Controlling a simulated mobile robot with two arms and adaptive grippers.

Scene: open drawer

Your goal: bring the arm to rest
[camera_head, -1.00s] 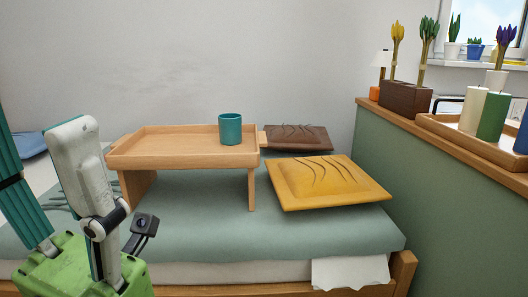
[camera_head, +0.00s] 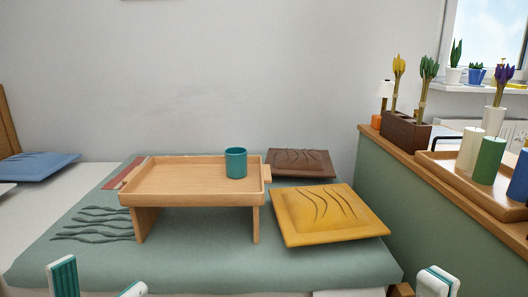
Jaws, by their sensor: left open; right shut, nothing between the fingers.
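My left gripper (camera_head: 98,284) shows only its white and teal fingertips at the lower left edge. The tips stand apart with nothing seen between them. My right gripper (camera_head: 437,282) shows only its fingertips at the lower right edge, close together and with nothing visible in them. Both are in the foreground, in front of the bed (camera_head: 200,262). The rest of both arms is out of view.
A wooden bed tray (camera_head: 185,182) stands on the bed with a teal cup (camera_head: 236,163). A yellow cushion (camera_head: 325,214) and brown cushion (camera_head: 300,162) lie to its right. A green half wall (camera_head: 400,200) at right carries a candle tray (camera_head: 440,168) and a planter (camera_head: 404,131).

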